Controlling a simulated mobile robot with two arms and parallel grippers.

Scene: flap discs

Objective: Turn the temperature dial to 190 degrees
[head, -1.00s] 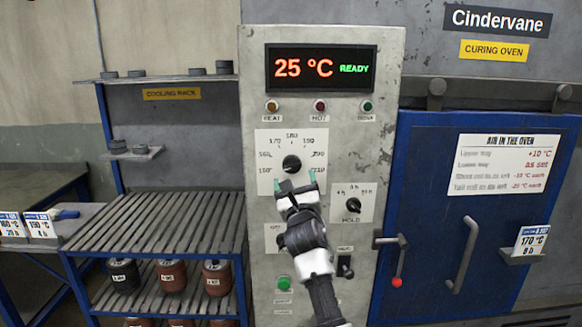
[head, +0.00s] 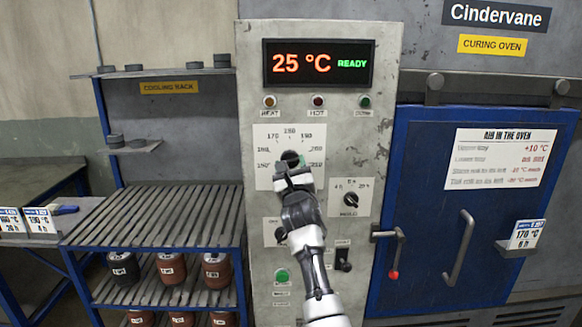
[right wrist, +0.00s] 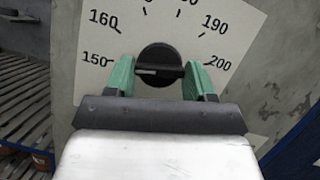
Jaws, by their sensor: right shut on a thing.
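The temperature dial (head: 290,157) is a round black knob on a white scale plate on the oven's control panel. In the right wrist view the dial (right wrist: 160,58) sits between my green fingertips. Its white mark points left, toward 150. The scale reads from 150 on the left to 200 on the right, with 190 (right wrist: 214,24) at the upper right. My right gripper (head: 290,166) is shut on the dial and covers its lower part in the head view. The display (head: 318,64) reads 25 °C and READY. My left gripper is not in view.
A HOLD dial (head: 351,201) sits right and below. A green button (head: 282,276) and a black switch (head: 343,260) are lower on the panel. The blue oven door (head: 425,160) with its handles is at right. A slatted rack (head: 150,216) stands at left.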

